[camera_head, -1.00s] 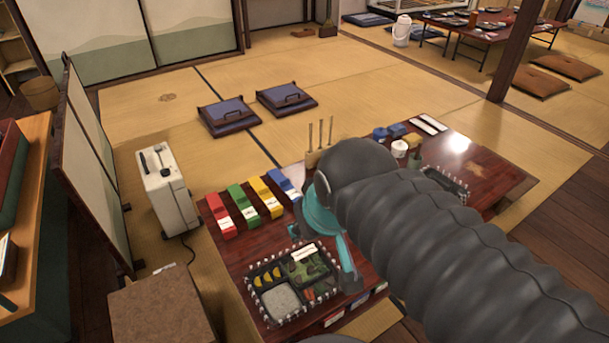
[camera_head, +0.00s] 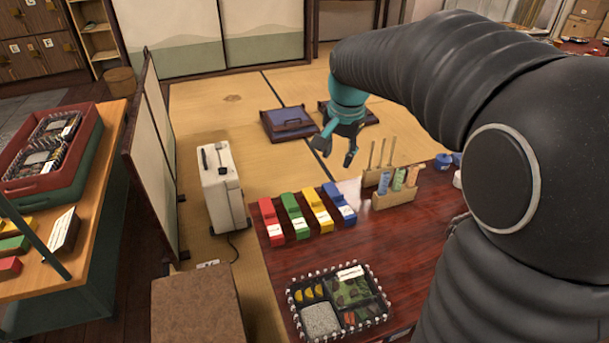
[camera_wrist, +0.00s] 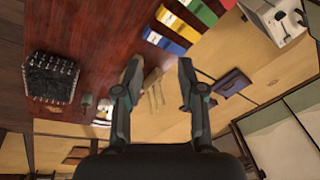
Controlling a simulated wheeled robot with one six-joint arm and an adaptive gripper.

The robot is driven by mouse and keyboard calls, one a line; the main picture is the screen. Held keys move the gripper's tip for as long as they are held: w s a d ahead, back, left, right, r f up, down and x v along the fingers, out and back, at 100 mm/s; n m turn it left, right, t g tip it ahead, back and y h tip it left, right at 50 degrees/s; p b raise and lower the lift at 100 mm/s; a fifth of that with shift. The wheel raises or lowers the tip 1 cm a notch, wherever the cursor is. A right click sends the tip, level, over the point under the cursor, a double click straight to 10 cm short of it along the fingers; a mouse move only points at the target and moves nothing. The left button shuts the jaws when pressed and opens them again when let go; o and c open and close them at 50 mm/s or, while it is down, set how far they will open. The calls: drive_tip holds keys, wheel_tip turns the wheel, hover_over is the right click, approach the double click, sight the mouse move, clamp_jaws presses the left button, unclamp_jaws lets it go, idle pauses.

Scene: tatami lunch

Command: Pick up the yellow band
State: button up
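The yellow band (camera_head: 318,211) lies on the dark red table in a row of folded bands. The green band (camera_head: 293,215) is to its left and the blue band (camera_head: 339,205) to its right, with the red band (camera_head: 270,221) at the far left. In the wrist view the yellow band (camera_wrist: 174,25) shows near the top, beyond the fingertips. My gripper (camera_head: 338,152) is raised behind the row, above the table's far side. Its two fingers are spread with nothing between them, as the wrist view (camera_wrist: 158,70) also shows.
A wooden holder (camera_head: 393,197) with upright sticks and small tubes stands right of the row. A spiked-rim lunch box (camera_head: 337,300) sits at the front of the table (camera_head: 285,262). A white case (camera_head: 220,185) stands on the floor to the left.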

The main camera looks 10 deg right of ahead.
drive_tip(key=w+f+m+g, duration=0.2)
drive_tip(key=w+f+m, duration=0.2)
drive_tip(key=w+f, duration=0.6)
drive_tip(key=m, duration=0.4)
hover_over(317, 200)
wheel_tip(317, 200, down, 10)
drive_tip(key=shift+g, duration=0.4)
drive_tip(key=f, duration=0.8)
drive_tip(key=shift+s+d+b, duration=0.15)
drive_tip(key=shift+s+b, duration=0.05)
drive_tip(key=shift+b, duration=0.2)
drive_tip(key=shift+w+a+f, duration=0.1)
drive_tip(key=shift+a+f, duration=0.05)
drive_tip(key=shift+f, duration=1.2)
drive_tip(key=shift+a+f, duration=0.1)
drive_tip(key=shift+f, duration=1.25)
clamp_jaws()
